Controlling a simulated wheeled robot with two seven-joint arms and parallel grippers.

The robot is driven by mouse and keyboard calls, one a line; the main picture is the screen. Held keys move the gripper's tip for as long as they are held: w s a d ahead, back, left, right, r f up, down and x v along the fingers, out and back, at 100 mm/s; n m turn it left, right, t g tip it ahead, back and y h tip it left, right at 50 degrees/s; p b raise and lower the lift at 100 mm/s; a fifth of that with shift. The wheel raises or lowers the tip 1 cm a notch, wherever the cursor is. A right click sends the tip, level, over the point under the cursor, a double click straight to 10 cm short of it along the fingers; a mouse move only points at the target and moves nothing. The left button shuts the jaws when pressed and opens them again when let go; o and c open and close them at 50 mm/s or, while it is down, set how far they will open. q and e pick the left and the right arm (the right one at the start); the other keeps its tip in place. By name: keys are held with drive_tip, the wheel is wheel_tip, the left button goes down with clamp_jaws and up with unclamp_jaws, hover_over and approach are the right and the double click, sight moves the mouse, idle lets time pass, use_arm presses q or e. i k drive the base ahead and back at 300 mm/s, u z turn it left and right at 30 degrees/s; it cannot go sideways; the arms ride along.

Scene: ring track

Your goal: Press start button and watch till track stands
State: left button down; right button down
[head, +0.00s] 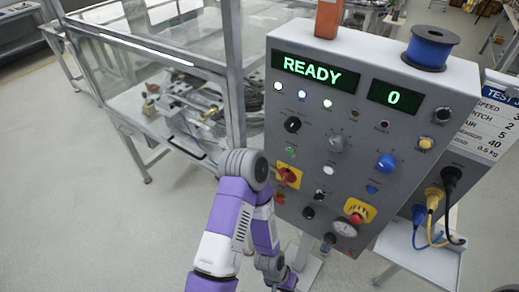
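The grey control panel (350,135) stands upright right of centre. Its wide display (315,72) reads READY in green and its small display (395,97) reads 0. A green button (290,151) and a white button (328,170) are on its face; I cannot read any start label. A glass-walled enclosure (150,60) at upper left holds metal machinery (195,108); I cannot make out the track clearly. One purple and grey arm of mine bends in front of the panel's lower left. No gripper fingers show.
A blue spool (430,48) sits on top. Cables (435,205) hang at right. Floor at left is clear.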

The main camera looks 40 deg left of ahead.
sight(290, 152)
drive_tip(key=u, duration=0.95)
